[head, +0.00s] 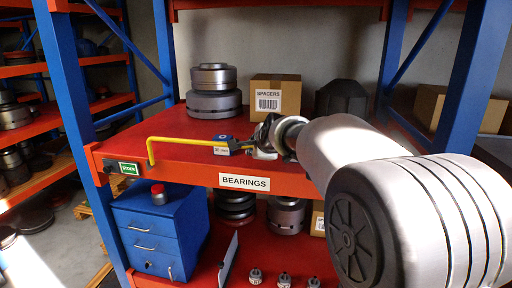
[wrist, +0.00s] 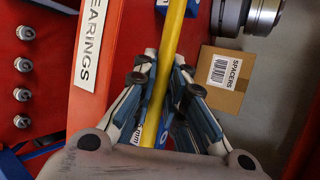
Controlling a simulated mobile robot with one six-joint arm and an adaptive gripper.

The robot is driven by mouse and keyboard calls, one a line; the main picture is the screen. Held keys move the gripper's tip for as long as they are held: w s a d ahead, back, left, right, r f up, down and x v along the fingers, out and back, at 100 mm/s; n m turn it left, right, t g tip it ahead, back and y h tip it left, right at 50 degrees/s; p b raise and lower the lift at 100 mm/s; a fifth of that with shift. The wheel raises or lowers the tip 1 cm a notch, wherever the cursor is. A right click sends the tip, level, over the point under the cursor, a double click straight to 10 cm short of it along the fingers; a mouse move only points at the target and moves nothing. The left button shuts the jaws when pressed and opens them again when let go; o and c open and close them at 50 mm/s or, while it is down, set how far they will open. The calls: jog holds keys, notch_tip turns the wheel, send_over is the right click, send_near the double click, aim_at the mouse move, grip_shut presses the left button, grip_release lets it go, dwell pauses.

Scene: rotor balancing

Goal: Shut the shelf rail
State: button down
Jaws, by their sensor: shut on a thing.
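The shelf rail is a yellow bar (head: 188,141) with a bent-down end at the left of the red shelf's front. It runs to the right above the shelf board to my gripper (head: 256,146). In the wrist view the rail (wrist: 172,45) passes between the two fingers of my gripper (wrist: 163,72), which are shut on it. The rail's far end is hidden behind my gripper and arm in the head view. A green label (head: 129,168) sits on the shelf front near the rail's bent end.
On the shelf (head: 180,124) stand stacked grey discs (head: 213,100), a SPACERS box (head: 275,97) and a dark object (head: 342,97). A small blue piece with a "mm" label (head: 222,150) lies by my gripper. Below are a blue cabinet (head: 155,230) and several small metal parts (head: 284,279).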

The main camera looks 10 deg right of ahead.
jog(key=c, duration=1.6)
grip_release()
jog(key=shift+w+a+r, duration=0.1)
jog(key=shift+a, duration=0.05)
jog(key=v, duration=1.2)
jog(key=s+d+f+n+g+b, duration=0.1)
jog(key=s+f+n+g+b, duration=0.1)
jog(key=s+f+n+b, duration=0.4)
jog(key=s+d+f+n+g+h+b, duration=0.1)
jog(key=s+f+n+b, duration=0.5)
jog(key=s+f+b, duration=0.7)
jog(key=s+d+f+n+g+b, duration=0.2)
jog(key=s+f+n+g+b, duration=0.2)
jog(key=s+f, duration=1.4)
notch_tip(320, 180, down, 10)
jog(key=n+b, duration=0.3)
jog(key=b, duration=0.2)
jog(key=shift+s+d+f+h, duration=0.15)
jog(key=shift+s+d+h, duration=0.15)
jog(key=shift+s+d, duration=0.1)
